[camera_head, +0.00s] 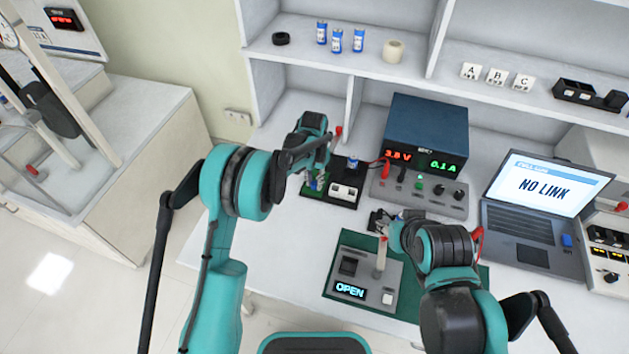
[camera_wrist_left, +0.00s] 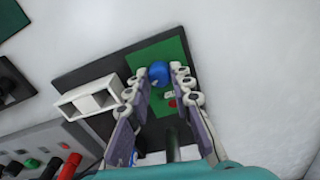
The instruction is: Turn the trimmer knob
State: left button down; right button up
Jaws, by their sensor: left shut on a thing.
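The trimmer knob (camera_wrist_left: 159,72) is a round blue knob on a small green board (camera_wrist_left: 143,54), which is part of a dark base plate. In the left wrist view my left gripper (camera_wrist_left: 160,80) has its fingers on either side of the knob, shut on it. In the head view my left gripper (camera_head: 318,178) reaches down over the green board (camera_head: 312,192), and its fingers hide much of the knob. My right gripper (camera_head: 384,222) is low over the bench near a grey box; its fingers are small and partly hidden, so its opening is unclear.
A white block (camera_head: 343,194) sits beside the board. Behind is a power supply (camera_head: 426,135) reading 3.8 V and 0.1 A. A grey box with an OPEN display (camera_head: 350,289) stands in front. A laptop (camera_head: 535,207) showing NO LINK is at right. Bench left of the board is clear.

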aim_at(314, 182)
pick_arm(q)
jog(key=c, duration=1.3)
grip_release()
notch_tip(314, 182, up, 12)
